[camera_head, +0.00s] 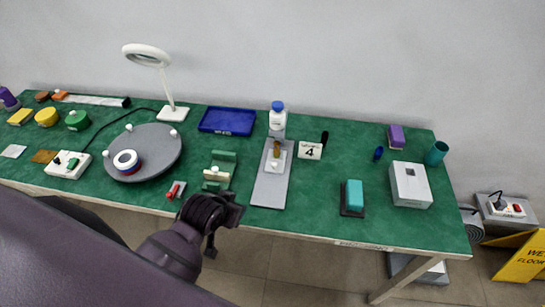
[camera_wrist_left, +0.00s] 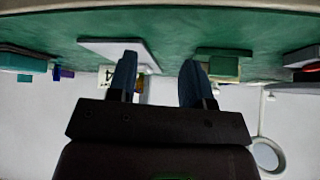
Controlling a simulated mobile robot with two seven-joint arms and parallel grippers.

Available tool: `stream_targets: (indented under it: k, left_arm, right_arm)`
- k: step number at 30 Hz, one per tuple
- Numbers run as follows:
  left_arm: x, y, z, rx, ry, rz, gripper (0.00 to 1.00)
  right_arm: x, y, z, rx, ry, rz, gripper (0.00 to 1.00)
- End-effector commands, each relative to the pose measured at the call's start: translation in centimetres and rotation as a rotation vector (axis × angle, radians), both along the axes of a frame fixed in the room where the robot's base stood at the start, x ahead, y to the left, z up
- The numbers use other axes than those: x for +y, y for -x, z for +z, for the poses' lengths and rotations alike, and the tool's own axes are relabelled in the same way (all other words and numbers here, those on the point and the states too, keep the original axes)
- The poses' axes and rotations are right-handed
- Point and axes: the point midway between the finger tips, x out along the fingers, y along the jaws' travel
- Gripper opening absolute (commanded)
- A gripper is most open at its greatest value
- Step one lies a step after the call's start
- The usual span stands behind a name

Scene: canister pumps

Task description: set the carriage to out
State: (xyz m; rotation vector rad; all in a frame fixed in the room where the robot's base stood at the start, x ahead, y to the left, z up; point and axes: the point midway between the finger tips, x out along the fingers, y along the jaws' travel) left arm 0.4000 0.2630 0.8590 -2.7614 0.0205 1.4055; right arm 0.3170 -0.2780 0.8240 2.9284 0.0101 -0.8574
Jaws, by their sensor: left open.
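A long grey base plate (camera_head: 270,192) lies on the green table, running front to back. A white carriage (camera_head: 277,165) with a brown upright part (camera_head: 277,148) sits on its rear half, just in front of a white canister (camera_head: 278,117) with a blue cap. The front half of the plate is bare. My left gripper (camera_head: 226,215) is open and empty at the table's front edge, left of the plate. In the left wrist view my left gripper (camera_wrist_left: 158,78) shows two spread fingers, with the plate (camera_wrist_left: 112,47) beyond one. The right gripper is not seen.
A green holder (camera_head: 219,170) stands left of the plate, near my gripper. A card marked 4 (camera_head: 309,150) stands to its right. A grey turntable (camera_head: 160,143), blue tray (camera_head: 227,121), teal block (camera_head: 354,195) and white box (camera_head: 410,184) are further out.

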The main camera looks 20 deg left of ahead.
Motion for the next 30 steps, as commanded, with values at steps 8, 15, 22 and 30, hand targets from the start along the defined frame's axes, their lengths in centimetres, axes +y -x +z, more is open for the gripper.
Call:
stream_targets:
  k: [8,15,22,30]
  left_arm:
    - [-1.9,-8.5,4.8,0.114,0.023,-0.001,0.46]
    - [-3.3,-13.4,8.7,0.207,0.026,0.005,0.46]
    - [-3.8,-14.8,9.7,0.238,0.026,0.009,0.46]
    - [-3.8,-15.9,6.8,0.242,0.025,0.01,0.46]
  right_arm:
    - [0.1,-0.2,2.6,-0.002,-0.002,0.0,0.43]
    - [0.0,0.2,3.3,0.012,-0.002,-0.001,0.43]
    - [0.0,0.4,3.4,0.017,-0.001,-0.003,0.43]
    - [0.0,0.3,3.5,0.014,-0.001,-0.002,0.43]
